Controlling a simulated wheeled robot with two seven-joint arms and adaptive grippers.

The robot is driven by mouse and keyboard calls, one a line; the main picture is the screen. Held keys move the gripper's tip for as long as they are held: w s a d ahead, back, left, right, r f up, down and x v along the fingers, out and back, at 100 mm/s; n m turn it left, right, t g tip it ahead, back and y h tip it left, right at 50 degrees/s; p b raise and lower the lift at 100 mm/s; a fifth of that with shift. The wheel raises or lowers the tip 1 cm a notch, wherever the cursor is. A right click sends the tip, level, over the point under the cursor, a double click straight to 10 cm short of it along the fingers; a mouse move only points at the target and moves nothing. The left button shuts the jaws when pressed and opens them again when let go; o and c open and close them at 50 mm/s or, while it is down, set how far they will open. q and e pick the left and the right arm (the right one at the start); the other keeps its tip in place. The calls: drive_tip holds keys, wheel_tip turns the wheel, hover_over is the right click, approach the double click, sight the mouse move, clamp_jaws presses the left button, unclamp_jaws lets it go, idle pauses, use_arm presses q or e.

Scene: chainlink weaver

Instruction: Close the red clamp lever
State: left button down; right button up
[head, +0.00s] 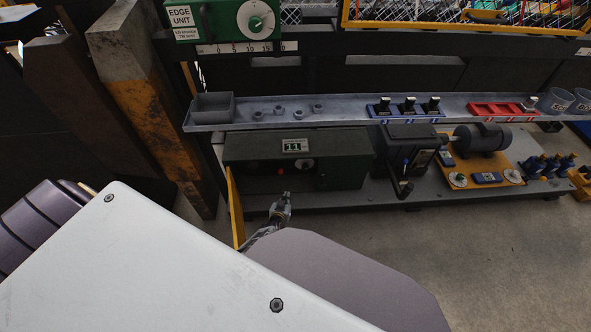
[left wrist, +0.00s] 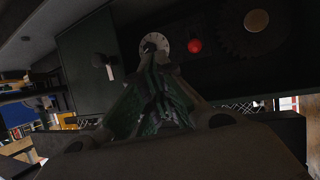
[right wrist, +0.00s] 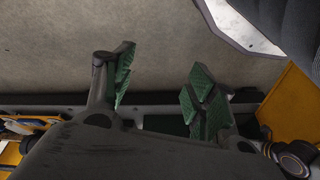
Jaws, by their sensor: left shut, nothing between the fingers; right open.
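A small red round knob (head: 281,171) shows in the dark opening of a green box; it is the only red lever-like part I see there. In the left wrist view the red knob (left wrist: 194,46) is right of a pale round dial (left wrist: 154,42). No lever arm is clearly visible. My left gripper (head: 285,196) is in front of the box, just below the knob in the head view. In its wrist view the left gripper (left wrist: 156,62) is shut and empty, its tips over the dial's lower edge. My right gripper (right wrist: 158,82) is open and empty, with floor behind it.
The green box (head: 343,160) stands on a dark low bench, with a yellow panel (head: 236,208) at its left end. A dark gear (left wrist: 252,28) is right of the knob. A motor (head: 482,138) stands farther right. A long grey shelf (head: 345,113) runs above. The floor in front is clear.

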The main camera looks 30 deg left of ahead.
use_arm(q)
drive_tip(key=w+a+r+n+t+y+b, duration=0.1)
drive_tip(key=w+a+r+n+y+b, duration=0.2)
drive_tip(key=w+a+b, duration=0.5)
drive_tip(key=shift+w+a+r+n+y+b, duration=0.25)
drive_tip(key=shift+w+a+n+y+b, duration=0.2)
drive_tip(key=shift+n+y+b, duration=0.75)
use_arm(e)
wheel_tip(320, 180, up, 9)
drive_tip(key=a+t, duration=0.1)
drive_tip(key=shift+w+a+y, duration=0.2)
drive_tip(key=shift+w+y, duration=0.05)
drive_tip(key=shift+y, duration=0.15)
use_arm(q)
drive_tip(key=shift+m, duration=0.3)
use_arm(e)
drive_tip(key=shift+w+a+f, duration=0.1)
drive_tip(key=shift+f, duration=0.1)
